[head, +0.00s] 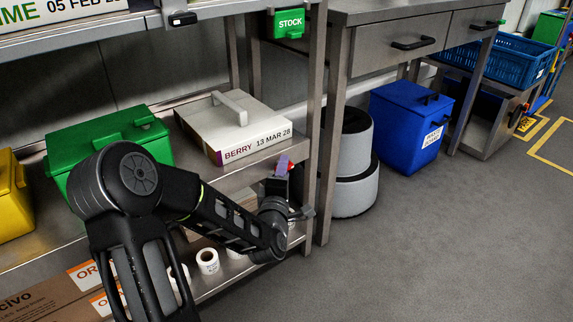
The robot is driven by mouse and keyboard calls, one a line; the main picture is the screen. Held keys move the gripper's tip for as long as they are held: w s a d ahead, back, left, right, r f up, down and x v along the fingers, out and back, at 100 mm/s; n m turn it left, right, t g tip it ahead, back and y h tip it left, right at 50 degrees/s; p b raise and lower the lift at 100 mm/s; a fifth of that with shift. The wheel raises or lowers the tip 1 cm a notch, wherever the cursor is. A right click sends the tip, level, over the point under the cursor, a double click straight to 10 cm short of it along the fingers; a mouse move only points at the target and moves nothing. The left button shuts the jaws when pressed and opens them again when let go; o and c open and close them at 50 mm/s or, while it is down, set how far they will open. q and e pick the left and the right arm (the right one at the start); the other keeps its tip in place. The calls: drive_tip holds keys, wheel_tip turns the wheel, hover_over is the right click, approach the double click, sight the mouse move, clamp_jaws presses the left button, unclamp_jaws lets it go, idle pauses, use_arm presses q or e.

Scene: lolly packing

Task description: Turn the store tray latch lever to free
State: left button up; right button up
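A white store tray (226,131) with a handle and the label "BERRY 13 MAR 28" sits on the middle shelf. A small part coloured red and purple (283,165) shows at the shelf's right front, near the post. It may be the latch lever, but its setting is too small to read. My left gripper (297,209) is at the end of my arm, just below and in front of this part. My own wrist hides most of its fingers, so I cannot tell whether they touch the part. My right gripper is out of view.
A green box (105,142) and a yellow box (12,200) stand left of the tray. White rolls (208,261) and cartons are on the lower shelf. A shelf post (313,120) stands right beside my gripper. A blue bin (405,125) is further right; the floor in front is clear.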

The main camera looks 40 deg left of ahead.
use_arm(q)
drive_tip(key=shift+c, duration=0.5)
clamp_jaws()
